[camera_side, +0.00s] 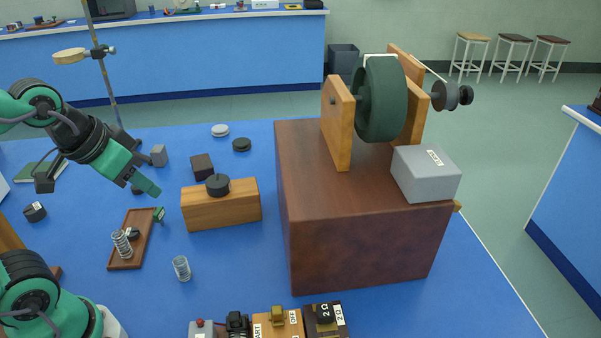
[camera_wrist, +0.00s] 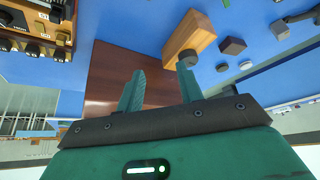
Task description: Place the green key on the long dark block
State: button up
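A small green piece, likely the green key (camera_side: 158,214), stands at the right edge of a long dark reddish-brown board (camera_side: 127,258) in the side view. The board lies flat on the blue bench and also bears a coil spring and a small black piece. No other long dark block is clear to me. My gripper (camera_side: 149,188) hangs above the board's far end, just above the green piece and apart from it. In the wrist view my gripper (camera_wrist: 160,88) has its two fingers spread with nothing between them. The green piece cannot be made out there.
A light wooden block (camera_side: 222,207) with a black knob stands right of the board. A large brown box (camera_side: 360,245) carries a wheel apparatus and a grey box (camera_side: 427,173). A clear spring (camera_side: 181,268) and labelled switch boxes (camera_side: 278,323) are nearer the front.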

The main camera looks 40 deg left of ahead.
dwell(0.4)
jog(key=n+g, duration=0.6)
send_over(158, 210)
jog(key=f, duration=1.4)
jog(key=shift+d+f, duration=0.15)
jog(key=shift+d, duration=0.2)
jog(key=shift+a+f, duration=0.35)
jog(key=shift+f, duration=1.35)
jog(key=shift+f, duration=2.6)
